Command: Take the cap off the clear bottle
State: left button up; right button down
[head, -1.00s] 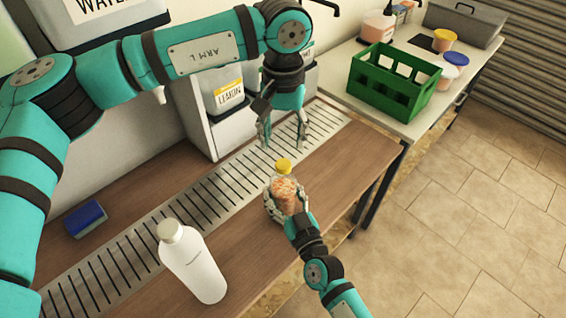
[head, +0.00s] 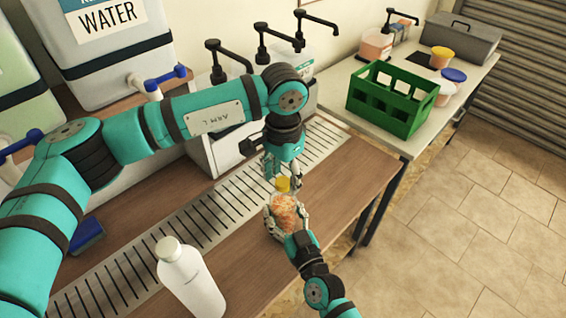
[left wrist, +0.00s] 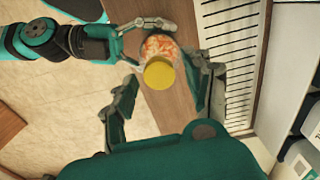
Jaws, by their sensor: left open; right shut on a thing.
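The clear bottle (head: 284,214), with orange and white contents, stands upright, held by my right gripper (head: 286,210), whose fingers are around its sides. Its yellow cap (head: 283,184) is on top. My left gripper (head: 284,176) points down from above, its open fingers close around the cap's level. In the left wrist view the cap (left wrist: 159,73) lies between the spread left fingers, with visible gaps on both sides. The bottle (left wrist: 160,46) and my right gripper (left wrist: 148,30) show behind it.
A white bottle (head: 188,278) stands at the front of the wooden counter, left of the clear bottle. A metal drain grate (head: 180,224) runs behind. Pump dispensers (head: 295,75) stand at the back. A green crate (head: 392,100) is on the right table.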

pick_arm(q)
jog(key=shift+f, duration=0.4)
jog(key=shift+c, duration=0.3)
